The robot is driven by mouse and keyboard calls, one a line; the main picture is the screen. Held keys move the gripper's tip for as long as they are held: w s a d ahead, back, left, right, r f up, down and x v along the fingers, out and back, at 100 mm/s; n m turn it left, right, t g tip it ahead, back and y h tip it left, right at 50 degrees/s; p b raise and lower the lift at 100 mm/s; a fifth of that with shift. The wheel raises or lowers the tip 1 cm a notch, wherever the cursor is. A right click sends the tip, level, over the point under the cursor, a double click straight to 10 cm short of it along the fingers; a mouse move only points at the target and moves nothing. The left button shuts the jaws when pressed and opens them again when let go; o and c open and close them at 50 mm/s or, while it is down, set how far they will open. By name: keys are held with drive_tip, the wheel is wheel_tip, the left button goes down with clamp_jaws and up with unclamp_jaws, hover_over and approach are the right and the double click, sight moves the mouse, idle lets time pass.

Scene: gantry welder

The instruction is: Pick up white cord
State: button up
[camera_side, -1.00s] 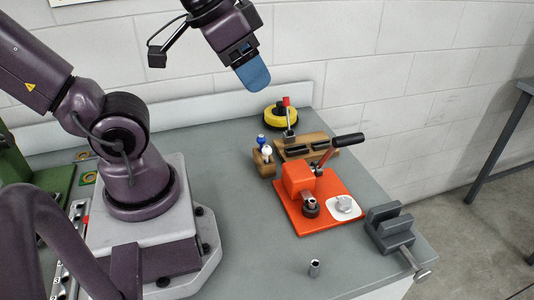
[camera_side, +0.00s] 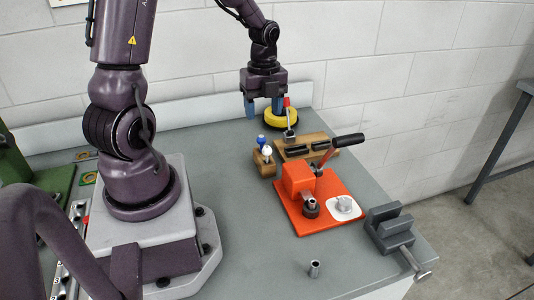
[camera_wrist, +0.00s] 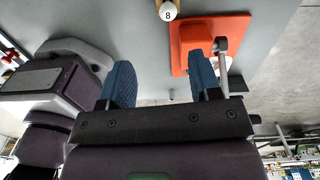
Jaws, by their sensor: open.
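I cannot make out a white cord for certain. The clearest small white thing is a white rounded top (camera_side: 267,151) beside a blue one in a wooden holder on the bench. A white round top marked 8 shows at the upper edge of the wrist view (camera_wrist: 168,15). My gripper (camera_side: 264,106) has blue fingers pointing down, spread apart and empty. In the side view it appears above and behind the wooden holder, by the yellow ring. Its fingers also frame the lower middle of the wrist view (camera_wrist: 162,80).
A yellow ring (camera_side: 281,118) lies at the back near the wall. A wooden block (camera_side: 306,147) with dark inserts stands before it. An orange press (camera_side: 335,190) with a black handle and a grey vise (camera_side: 389,228) are to the right. The front bench is mostly clear.

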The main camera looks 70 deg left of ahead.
sight(267, 147)
drive_tip(key=f+m, duration=0.1)
drive_tip(key=f, duration=0.1)
drive_tip(key=f+m, duration=0.1)
drive_tip(key=f, duration=0.2)
drive_tip(key=f+m, duration=0.1)
drive_tip(key=f, duration=0.1)
drive_tip(key=shift+w+a+f+m, duration=0.1)
drive_tip(key=shift+w+f+m, duration=0.2)
drive_tip(key=shift+m, duration=0.1)
drive_tip(key=f, duration=0.5)
drive_tip(key=shift+w, duration=0.25)
drive_tip(key=c, duration=1)
